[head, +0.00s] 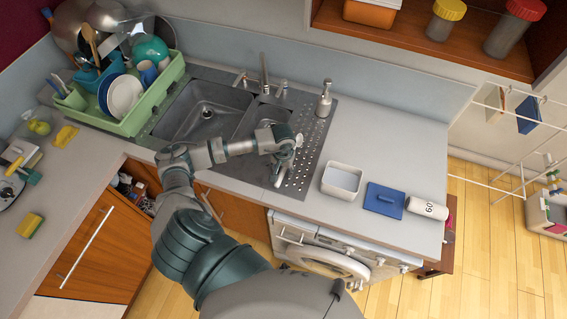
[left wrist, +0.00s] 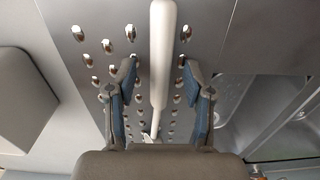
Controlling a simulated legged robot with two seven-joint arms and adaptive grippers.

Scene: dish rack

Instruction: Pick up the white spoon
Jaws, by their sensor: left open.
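The white spoon lies on the perforated steel drainboard (head: 315,128) right of the sink. In the head view its pale handle (head: 278,177) shows below my left gripper (head: 287,158), which hides its middle. In the left wrist view the long white handle (left wrist: 161,45) runs down the picture between the two fingertips of the left gripper (left wrist: 158,78). The fingers are open, one on each side of the handle, with a gap on both sides. The spoon's lower part in that view is partly hidden behind the gripper body. My right gripper is not in view.
A sink (head: 205,112) with a faucet (head: 264,72) lies left of the drainboard, and a soap bottle (head: 324,98) stands behind. A white tub (head: 342,180), a blue lid (head: 384,200) and a white cylinder (head: 427,208) are to the right. A green dish rack (head: 130,122) stands far left.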

